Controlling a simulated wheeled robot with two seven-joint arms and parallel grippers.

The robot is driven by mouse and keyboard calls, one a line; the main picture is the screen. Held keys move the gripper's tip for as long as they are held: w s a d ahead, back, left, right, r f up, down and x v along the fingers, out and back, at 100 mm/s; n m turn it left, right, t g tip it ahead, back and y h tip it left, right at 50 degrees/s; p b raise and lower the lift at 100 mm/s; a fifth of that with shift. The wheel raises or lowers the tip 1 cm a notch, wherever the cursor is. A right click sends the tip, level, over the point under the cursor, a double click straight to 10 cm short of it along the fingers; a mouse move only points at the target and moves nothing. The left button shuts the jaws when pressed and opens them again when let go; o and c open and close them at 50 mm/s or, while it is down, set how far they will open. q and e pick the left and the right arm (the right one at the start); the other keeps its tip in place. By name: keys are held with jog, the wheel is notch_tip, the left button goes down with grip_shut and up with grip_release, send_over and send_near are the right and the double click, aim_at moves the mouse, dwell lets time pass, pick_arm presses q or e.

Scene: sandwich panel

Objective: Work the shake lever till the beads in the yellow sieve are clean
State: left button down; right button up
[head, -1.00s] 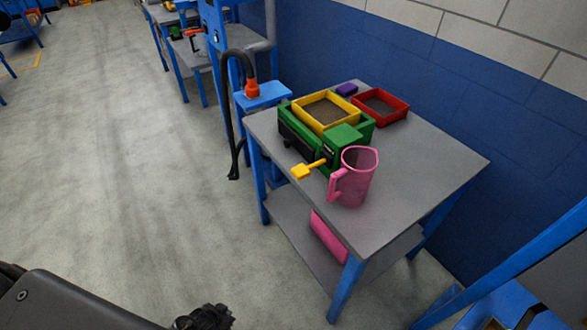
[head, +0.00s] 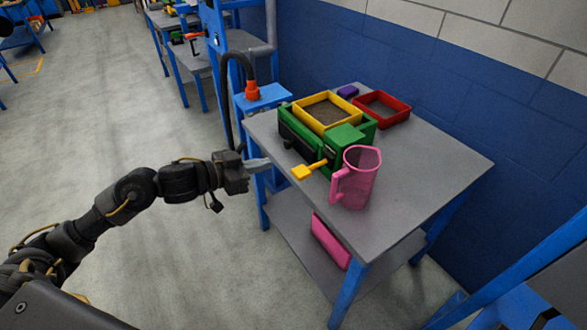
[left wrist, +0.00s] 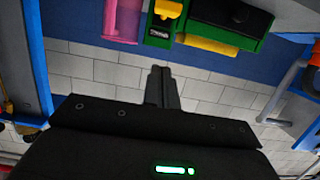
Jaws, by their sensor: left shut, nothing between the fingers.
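The yellow sieve (head: 312,99) sits in the green shaker (head: 339,149) on the grey table. Its contents look grey-brown, and single beads are too small to tell. The yellow-handled shake lever (head: 303,172) sticks out from the shaker's front, towards the table's near edge. My left gripper (head: 262,164) is shut and empty, just left of the lever and apart from it, by the table's left edge. In the left wrist view the shut fingers (left wrist: 162,88) point up towards the yellow lever handle (left wrist: 168,9). My right gripper is not in view.
A pink jug (head: 357,178) stands right of the lever, close to it. A red tray (head: 384,107) and a purple block (head: 348,91) are behind the shaker. A pink thing (head: 329,241) lies on the lower shelf. The table's right part is clear.

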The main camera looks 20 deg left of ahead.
pick_arm(q)
jog(key=p, duration=0.1)
send_near(312, 168)
jog(key=w+d+r, duration=0.2)
jog(key=w+r, duration=0.1)
jog(key=r, duration=0.1)
jog(key=shift+w+f, duration=0.2)
jog(key=shift+f, duration=1.85)
